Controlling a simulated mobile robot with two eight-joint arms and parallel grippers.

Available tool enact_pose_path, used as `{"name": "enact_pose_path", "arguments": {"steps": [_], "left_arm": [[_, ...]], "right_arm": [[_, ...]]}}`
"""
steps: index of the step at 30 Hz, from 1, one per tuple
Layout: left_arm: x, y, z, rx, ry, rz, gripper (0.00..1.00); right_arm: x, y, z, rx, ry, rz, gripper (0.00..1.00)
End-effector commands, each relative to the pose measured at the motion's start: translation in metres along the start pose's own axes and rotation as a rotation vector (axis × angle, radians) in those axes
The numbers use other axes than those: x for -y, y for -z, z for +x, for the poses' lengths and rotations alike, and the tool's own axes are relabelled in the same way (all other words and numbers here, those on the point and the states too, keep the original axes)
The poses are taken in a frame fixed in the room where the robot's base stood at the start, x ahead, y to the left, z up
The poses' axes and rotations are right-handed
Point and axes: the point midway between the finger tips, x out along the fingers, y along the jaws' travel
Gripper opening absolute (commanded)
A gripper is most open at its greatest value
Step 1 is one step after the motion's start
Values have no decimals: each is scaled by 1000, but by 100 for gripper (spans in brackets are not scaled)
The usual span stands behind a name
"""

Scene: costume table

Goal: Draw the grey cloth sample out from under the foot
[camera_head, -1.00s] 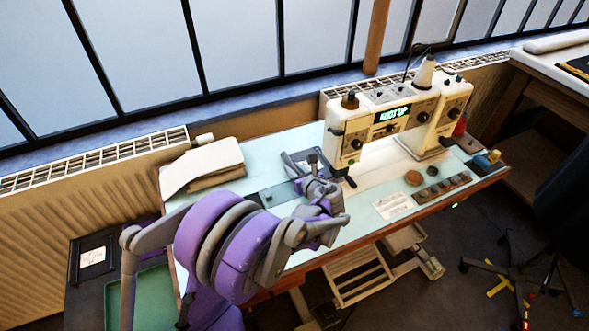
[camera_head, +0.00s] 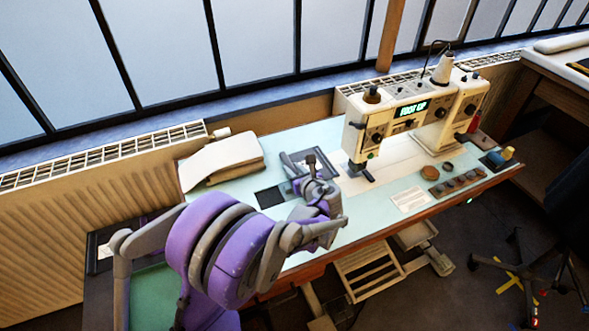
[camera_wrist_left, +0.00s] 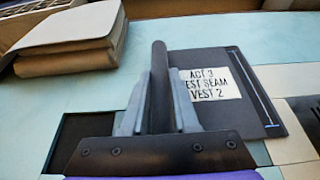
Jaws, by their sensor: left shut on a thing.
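The grey cloth sample (camera_head: 325,158) lies flat on the table, left of the sewing machine's presser foot (camera_head: 362,173). In the head view a small gap shows between its right edge and the foot. In the left wrist view the cloth sample (camera_wrist_left: 258,112) carries a white label reading "ACT 3", "VEST 2", and a pale stitched line runs near its right edge. My left gripper (camera_head: 311,170) is shut on a dark upright part of the sample, at its near left side; the fingers also show in the left wrist view (camera_wrist_left: 158,112). My right gripper is not in view.
The cream sewing machine (camera_head: 405,115) shows "FOOT UP" on its display. A folded cream cloth stack (camera_head: 222,160) lies at the back left. A dark rectangular patch (camera_head: 268,197) lies left of the gripper. A white card (camera_head: 410,199) and several small discs lie at the right.

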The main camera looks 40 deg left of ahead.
Motion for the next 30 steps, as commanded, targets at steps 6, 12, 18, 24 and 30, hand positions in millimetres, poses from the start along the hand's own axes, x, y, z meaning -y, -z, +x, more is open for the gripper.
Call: {"name": "enact_pose_path", "arguments": {"steps": [6,12,18,24,30], "left_arm": [[0,0,0,0,1,0,0],[0,0,0,0,1,0,39],[0,0,0,0,1,0,63],[0,0,0,0,1,0,63],[0,-1,-18,0,3,1,63]], "right_arm": [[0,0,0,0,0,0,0],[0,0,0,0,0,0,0],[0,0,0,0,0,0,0],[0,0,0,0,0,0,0],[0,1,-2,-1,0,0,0]]}}
